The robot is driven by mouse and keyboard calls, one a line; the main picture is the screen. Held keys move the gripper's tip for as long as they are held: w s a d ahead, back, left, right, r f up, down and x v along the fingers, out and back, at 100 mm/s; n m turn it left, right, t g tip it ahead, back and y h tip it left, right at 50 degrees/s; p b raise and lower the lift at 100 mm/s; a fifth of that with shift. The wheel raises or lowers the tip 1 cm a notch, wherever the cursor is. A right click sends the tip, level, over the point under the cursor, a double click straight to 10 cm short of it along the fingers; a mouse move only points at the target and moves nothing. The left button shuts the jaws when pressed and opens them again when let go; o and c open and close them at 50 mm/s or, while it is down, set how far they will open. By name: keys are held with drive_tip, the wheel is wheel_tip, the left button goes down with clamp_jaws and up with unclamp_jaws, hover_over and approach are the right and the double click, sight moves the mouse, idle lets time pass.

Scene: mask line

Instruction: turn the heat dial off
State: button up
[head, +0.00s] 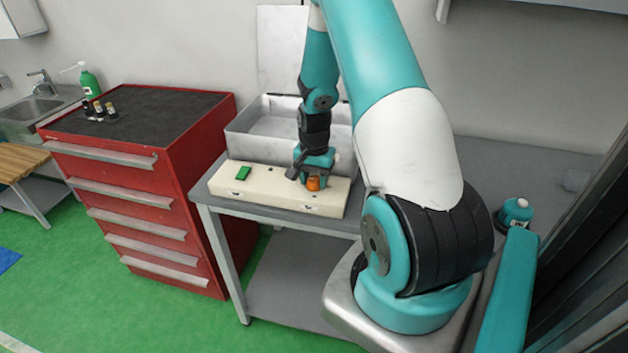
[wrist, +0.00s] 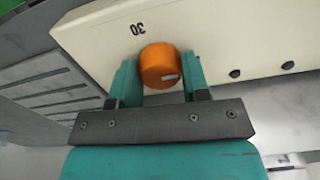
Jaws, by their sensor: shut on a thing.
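The heat dial is an orange round knob (head: 314,183) on the cream control panel (head: 270,188) at the front of the metal machine on the bench. In the wrist view the orange dial (wrist: 160,65) sits between the two teal fingers of my gripper (wrist: 161,82), which is shut on it. A pale mark shows on the dial's face, at its lower right. The number 30 is printed on the cream panel (wrist: 215,35) beside the dial. In the head view my gripper (head: 312,172) partly covers the dial.
A green switch (head: 243,173) is on the panel's left part. The machine's open metal basin (head: 240,120) lies behind the panel, with its lid raised. A red drawer cabinet (head: 185,150) stands left of the grey bench (head: 212,200).

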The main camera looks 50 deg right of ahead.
sight(315, 179)
drive_tip(key=shift+m, duration=1.7)
drive_tip(key=o, duration=0.9)
wheel_tip(315, 179, up, 18)
drive_tip(key=b, duration=0.2)
drive_tip(key=shift+f+b, duration=0.25)
drive_tip(key=shift+b, duration=0.05)
